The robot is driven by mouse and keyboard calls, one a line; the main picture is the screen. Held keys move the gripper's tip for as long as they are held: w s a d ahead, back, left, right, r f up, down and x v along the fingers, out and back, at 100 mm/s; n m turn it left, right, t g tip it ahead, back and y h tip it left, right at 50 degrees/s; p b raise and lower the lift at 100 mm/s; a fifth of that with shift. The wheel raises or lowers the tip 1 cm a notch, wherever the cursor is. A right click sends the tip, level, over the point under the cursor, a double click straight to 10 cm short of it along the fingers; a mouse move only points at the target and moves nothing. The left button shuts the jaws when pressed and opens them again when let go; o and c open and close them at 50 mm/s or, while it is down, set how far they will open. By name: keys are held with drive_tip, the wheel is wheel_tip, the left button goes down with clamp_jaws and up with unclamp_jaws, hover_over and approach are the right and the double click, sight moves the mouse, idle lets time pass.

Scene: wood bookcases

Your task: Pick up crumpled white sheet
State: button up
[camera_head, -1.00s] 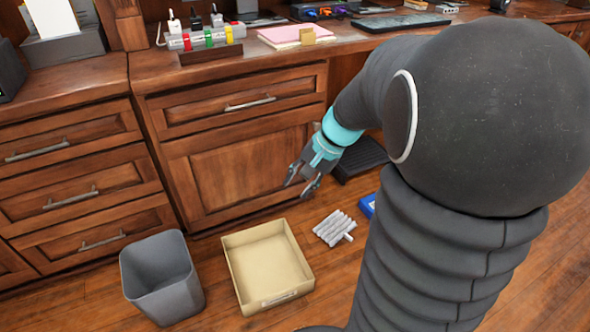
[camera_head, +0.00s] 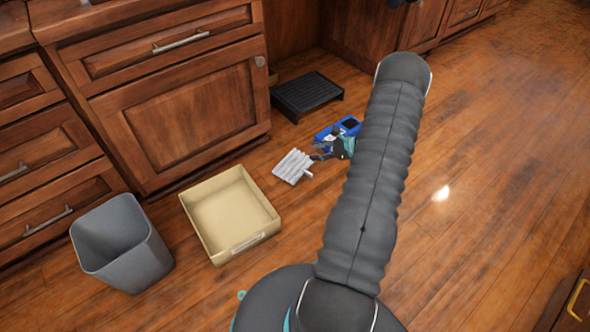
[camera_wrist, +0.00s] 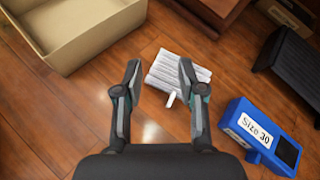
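The white thing (camera_head: 293,166) lies on the wood floor between the box and the blue object. It looks like a ridged, pleated white sheet with a small tab. In the wrist view the white sheet (camera_wrist: 178,75) lies ahead of my gripper (camera_wrist: 158,72), partly behind the right finger. My gripper is open and empty, its two fingers spread apart. In the head view my gripper (camera_head: 318,155) is low, close to the right side of the sheet. I cannot tell whether a finger touches it.
An open cardboard box (camera_head: 262,233) stands left of the sheet, with a grey bin (camera_head: 140,262) farther left. A blue "Size 30" object (camera_wrist: 243,128) lies close on the right. A black footrest (camera_head: 307,95) stands behind, beside wood cabinets (camera_head: 185,118). Floor at right is clear.

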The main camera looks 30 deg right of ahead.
drive_tip(key=s+d+f+m+t+h, duration=0.1)
drive_tip(key=s+d+f+m, duration=0.1)
drive_tip(key=f, duration=0.3)
drive_tip(key=s+d+f+m+t+h, duration=0.1)
drive_tip(key=d+f+m, duration=0.1)
drive_tip(key=f, duration=0.3)
drive_tip(key=s+d+f+m+t+b, duration=0.1)
drive_tip(key=s+d+f+m, duration=0.1)
drive_tip(key=f, duration=0.3)
drive_tip(key=shift+s+d+f+h, duration=0.15)
drive_tip(key=shift+s+d+h, duration=0.15)
drive_tip(key=shift+d+h, duration=0.15)
drive_tip(key=shift+w+f, duration=0.2)
drive_tip(key=shift+f, duration=0.05)
drive_tip(key=b, duration=0.1)
approach(310, 173)
drive_tip(key=x, duration=0.3)
drive_tip(key=shift+w+a, duration=0.2)
drive_tip(key=shift+a, duration=0.05)
drive_tip(key=shift+f+b+x, duration=0.2)
drive_tip(key=shift+b+x, duration=0.15)
drive_tip(key=shift+x, duration=2)
drive_tip(key=shift+w+f, duration=0.1)
drive_tip(key=shift+w, duration=0.3)
drive_tip(key=shift+c, duration=0.2)
clamp_jaws()
